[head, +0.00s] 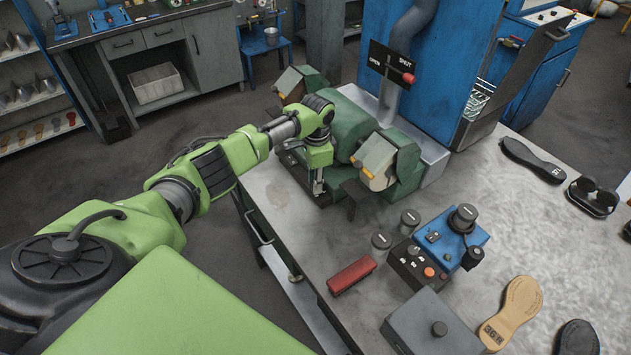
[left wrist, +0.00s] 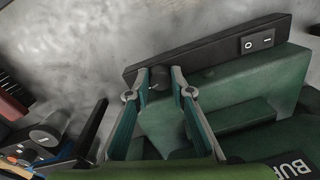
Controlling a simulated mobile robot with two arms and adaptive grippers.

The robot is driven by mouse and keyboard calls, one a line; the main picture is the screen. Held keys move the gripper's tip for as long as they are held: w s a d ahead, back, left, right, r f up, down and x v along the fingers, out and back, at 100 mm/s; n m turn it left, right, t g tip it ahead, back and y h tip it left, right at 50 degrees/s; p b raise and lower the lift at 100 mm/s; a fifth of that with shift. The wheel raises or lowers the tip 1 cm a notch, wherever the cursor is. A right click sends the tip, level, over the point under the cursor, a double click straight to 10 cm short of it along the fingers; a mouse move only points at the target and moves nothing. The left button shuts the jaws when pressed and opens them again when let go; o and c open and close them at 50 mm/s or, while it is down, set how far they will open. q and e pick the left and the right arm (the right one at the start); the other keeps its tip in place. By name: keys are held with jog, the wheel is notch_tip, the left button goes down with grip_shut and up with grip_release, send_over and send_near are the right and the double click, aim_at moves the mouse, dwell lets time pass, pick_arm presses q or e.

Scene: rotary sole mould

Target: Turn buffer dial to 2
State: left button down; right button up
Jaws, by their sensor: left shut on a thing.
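The green buffer machine (head: 360,125) stands on the bench with a wheel at each end; part of its lettering shows in the left wrist view (left wrist: 295,162). Its black front panel (left wrist: 215,50) carries a rocker switch (left wrist: 258,41) marked O and I. The dark round buffer dial (left wrist: 159,77) sits at the panel's end. My left gripper (head: 318,190) points down at the machine's front; in the left wrist view its fingertips (left wrist: 159,73) are shut on the dial, one on each side. The dial's numbers and pointer cannot be read. My right gripper is not in view.
On the bench are a red block (head: 351,275), a blue device with knobs (head: 455,238), a black button box (head: 418,265), a grey box (head: 428,325) and shoe soles (head: 512,310). An OPEN/SHUT plate with a red handle (head: 408,78) is behind the buffer.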

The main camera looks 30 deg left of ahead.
pick_arm(q)
jog(key=shift+m, duration=0.3)
jog(key=c, duration=1.8)
grip_release()
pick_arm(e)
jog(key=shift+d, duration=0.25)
